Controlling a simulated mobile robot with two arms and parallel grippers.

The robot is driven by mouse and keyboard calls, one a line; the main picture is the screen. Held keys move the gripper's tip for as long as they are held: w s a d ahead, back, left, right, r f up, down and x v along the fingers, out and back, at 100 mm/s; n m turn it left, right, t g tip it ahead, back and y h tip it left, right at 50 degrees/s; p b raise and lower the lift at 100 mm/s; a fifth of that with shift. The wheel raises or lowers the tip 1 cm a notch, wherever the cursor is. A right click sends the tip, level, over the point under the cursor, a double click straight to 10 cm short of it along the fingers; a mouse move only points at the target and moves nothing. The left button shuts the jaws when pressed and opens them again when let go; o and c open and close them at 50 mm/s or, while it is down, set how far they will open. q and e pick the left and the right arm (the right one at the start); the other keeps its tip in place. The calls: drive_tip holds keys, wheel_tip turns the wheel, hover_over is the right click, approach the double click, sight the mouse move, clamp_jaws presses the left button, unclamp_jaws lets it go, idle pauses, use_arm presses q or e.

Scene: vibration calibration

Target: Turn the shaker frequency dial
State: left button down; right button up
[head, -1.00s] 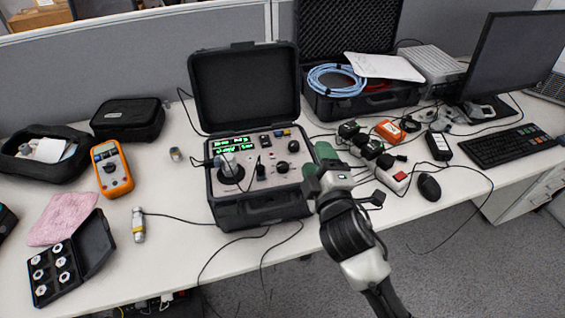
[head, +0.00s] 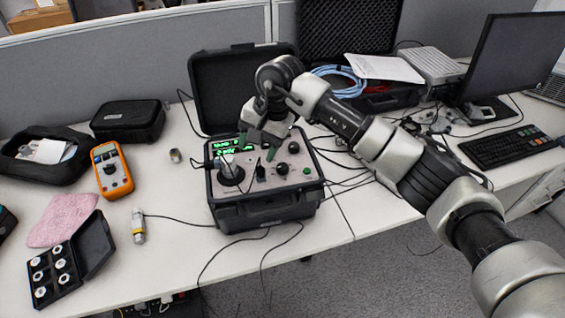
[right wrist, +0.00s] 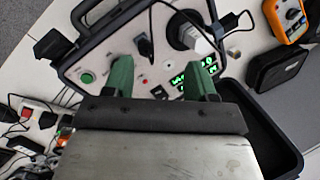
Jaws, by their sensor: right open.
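The shaker unit (head: 262,208) is an open black case with a light panel on the desk. Black dials show on its right side, one at the back (head: 293,147) and one nearer the front (head: 281,168), beside a green button (head: 306,171). I cannot read which dial is labelled frequency. My right gripper (head: 256,148) points down over the panel, its green fingers apart and empty. In the right wrist view the open fingers (right wrist: 162,75) span the panel's middle, with the green button (right wrist: 86,78) to the left and the lit display (right wrist: 200,75) behind the right finger. My left gripper is not seen.
The raised lid (head: 215,85) stands behind the panel. The round black shaker head (head: 231,176) and an upright cable plug (head: 261,171) rise from the panel close to the gripper. An orange multimeter (head: 112,170) lies to the left. Cables run off the case's right side.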

sight(282, 166)
drive_tip(key=w+d+r+h, duration=0.2)
drive_tip(key=d+h, duration=0.2)
drive_tip(key=d, duration=0.1)
drive_tip(key=shift+n+t, duration=0.3)
wheel_tip(282, 166, down, 11)
drive_tip(key=shift+w+d+r+p, duration=0.1)
drive_tip(key=shift+d+r+p, duration=0.05)
drive_tip(key=shift+p, duration=1)
drive_tip(key=c, duration=0.9)
